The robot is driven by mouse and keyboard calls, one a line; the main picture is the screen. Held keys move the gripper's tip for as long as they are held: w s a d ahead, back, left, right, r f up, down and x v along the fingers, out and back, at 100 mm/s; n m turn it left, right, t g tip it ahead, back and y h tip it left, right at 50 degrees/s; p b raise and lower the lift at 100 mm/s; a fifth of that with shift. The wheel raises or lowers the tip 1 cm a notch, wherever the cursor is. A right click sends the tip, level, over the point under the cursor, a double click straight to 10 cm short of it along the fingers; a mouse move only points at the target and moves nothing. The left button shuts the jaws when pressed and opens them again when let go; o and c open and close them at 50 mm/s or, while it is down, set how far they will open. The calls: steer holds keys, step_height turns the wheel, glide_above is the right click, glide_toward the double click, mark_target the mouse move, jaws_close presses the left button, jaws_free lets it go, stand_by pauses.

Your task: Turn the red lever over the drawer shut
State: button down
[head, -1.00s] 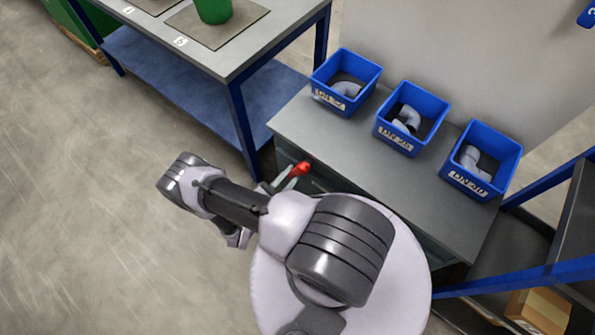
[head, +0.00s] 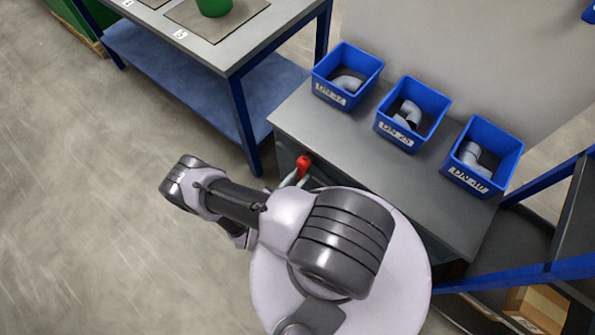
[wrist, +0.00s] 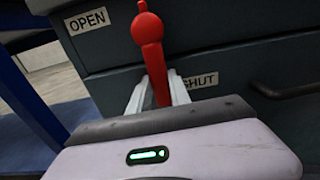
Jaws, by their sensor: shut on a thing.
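The red lever (wrist: 151,45) stands nearly upright in the wrist view, on the dark drawer front (wrist: 220,60). Its knob is at the upper end. An OPEN label (wrist: 86,20) is to its upper left and a SHUT label (wrist: 198,81) to its lower right, partly hidden by a finger. My gripper (wrist: 157,88) has a pale finger on each side of the lever's lower part and is shut on it. In the head view the red lever (head: 303,164) shows at the cabinet's front edge, and my arm hides most of the drawer front.
Three blue bins with grey pipe elbows stand on the cabinet top (head: 330,140); the middle bin (head: 428,102) is one. A dark drawer handle (wrist: 290,88) is at the right. A blue-legged table (head: 235,65) stands to the left. The floor at left is clear.

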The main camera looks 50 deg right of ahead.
stand_by(0.3)
steer(key=c, duration=1.2)
jaws_free()
steer(key=shift+s, duration=0.1)
steer(key=s+a+p, duration=0.1)
steer(key=a, duration=1.6)
steer(key=shift+s+a+p, duration=0.15)
steer(key=shift+a+p, duration=0.05)
steer(key=shift+p, duration=0.15)
steer(key=shift+r, duration=0.1)
